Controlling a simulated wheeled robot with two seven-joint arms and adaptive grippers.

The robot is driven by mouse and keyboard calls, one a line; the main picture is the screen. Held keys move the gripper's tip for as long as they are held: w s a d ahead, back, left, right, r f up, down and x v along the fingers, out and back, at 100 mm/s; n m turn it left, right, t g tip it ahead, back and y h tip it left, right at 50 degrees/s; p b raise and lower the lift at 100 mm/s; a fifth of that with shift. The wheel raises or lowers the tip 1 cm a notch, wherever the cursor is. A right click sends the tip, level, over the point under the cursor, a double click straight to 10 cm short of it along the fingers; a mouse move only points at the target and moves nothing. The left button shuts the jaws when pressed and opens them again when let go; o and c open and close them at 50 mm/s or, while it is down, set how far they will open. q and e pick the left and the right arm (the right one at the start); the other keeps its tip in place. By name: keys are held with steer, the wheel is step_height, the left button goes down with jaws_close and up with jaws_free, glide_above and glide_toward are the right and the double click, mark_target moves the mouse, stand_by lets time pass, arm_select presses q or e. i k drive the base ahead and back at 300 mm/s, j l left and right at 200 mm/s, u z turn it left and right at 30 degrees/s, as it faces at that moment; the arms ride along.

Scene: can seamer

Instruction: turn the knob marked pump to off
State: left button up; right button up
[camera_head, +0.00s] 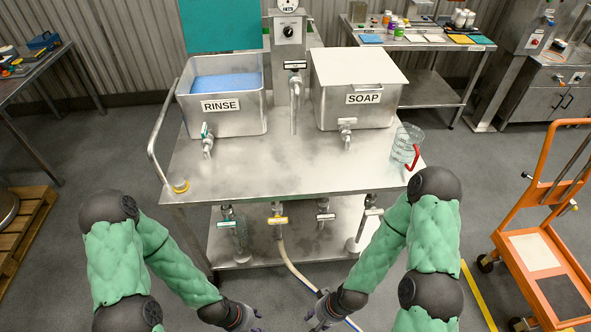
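A small black knob (288,31) sits on the front of the grey upright column (291,61) behind the steel table. A round gauge shows above it. The marking by the knob is too small to read, and so is its setting. My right gripper (313,306) is low in front of the table, far from the knob, with its fingers apart and empty. My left gripper (255,321) is at the bottom edge, also far from the knob. It is partly cut off, so its opening is unclear.
The steel table (262,172) carries a RINSE tank (225,122) with blue contents, a lidded SOAP tank (358,88), and a clear jug (406,142) with a red handle. Taps jut forward from the tanks and column. An orange cart (545,250) stands right. The table's middle is clear.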

mark_target(288, 31)
steer(key=i+l, duration=0.7)
steer(key=i, duration=0.15)
